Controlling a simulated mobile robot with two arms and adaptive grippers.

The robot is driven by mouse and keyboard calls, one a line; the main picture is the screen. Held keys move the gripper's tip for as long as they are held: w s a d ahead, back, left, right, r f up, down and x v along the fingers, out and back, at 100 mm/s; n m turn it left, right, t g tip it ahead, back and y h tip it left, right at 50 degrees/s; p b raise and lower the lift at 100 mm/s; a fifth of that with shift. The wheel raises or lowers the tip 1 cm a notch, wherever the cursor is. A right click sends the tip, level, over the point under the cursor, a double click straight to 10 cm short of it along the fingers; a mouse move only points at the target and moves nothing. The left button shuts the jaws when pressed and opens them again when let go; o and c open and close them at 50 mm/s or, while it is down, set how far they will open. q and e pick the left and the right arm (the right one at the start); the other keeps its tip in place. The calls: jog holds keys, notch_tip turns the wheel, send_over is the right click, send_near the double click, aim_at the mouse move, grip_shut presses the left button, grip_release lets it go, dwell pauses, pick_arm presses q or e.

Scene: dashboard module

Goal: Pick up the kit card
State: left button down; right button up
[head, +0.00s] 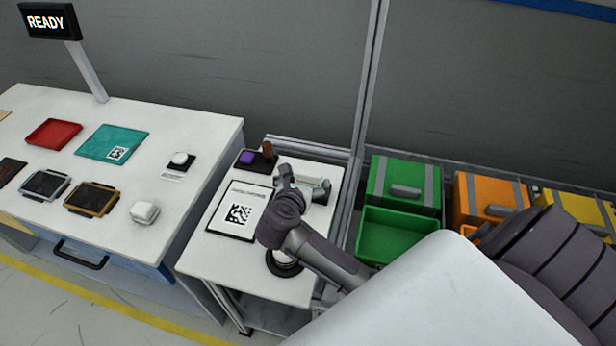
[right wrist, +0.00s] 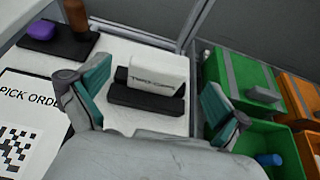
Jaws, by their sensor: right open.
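The likely kit card is a white upright card (right wrist: 158,73) with dark printed text, standing in a black slotted holder (right wrist: 146,98) on the small white table. In the head view my right gripper (head: 304,186) is over the back right of this table and partly covers the card. In the right wrist view the right gripper (right wrist: 155,98) is open, with one teal-padded finger on each side of the card. The card shows beyond the fingers, with no visible contact. My left gripper is not in view.
A pick order sheet (head: 238,212) lies left of my right arm. A dark tray (head: 268,163) with a purple piece (head: 246,158) and a brown peg (head: 267,149) is behind it. Green (head: 405,185) and orange (head: 490,200) bins stand right, past a frame post (head: 368,80).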

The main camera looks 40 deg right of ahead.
jog(key=shift+x, duration=1.05)
jog(key=shift+s+a, duration=0.1)
jog(key=shift+c, duration=0.3)
jog(key=c, duration=0.9)
jog(key=shift+c, duration=0.2)
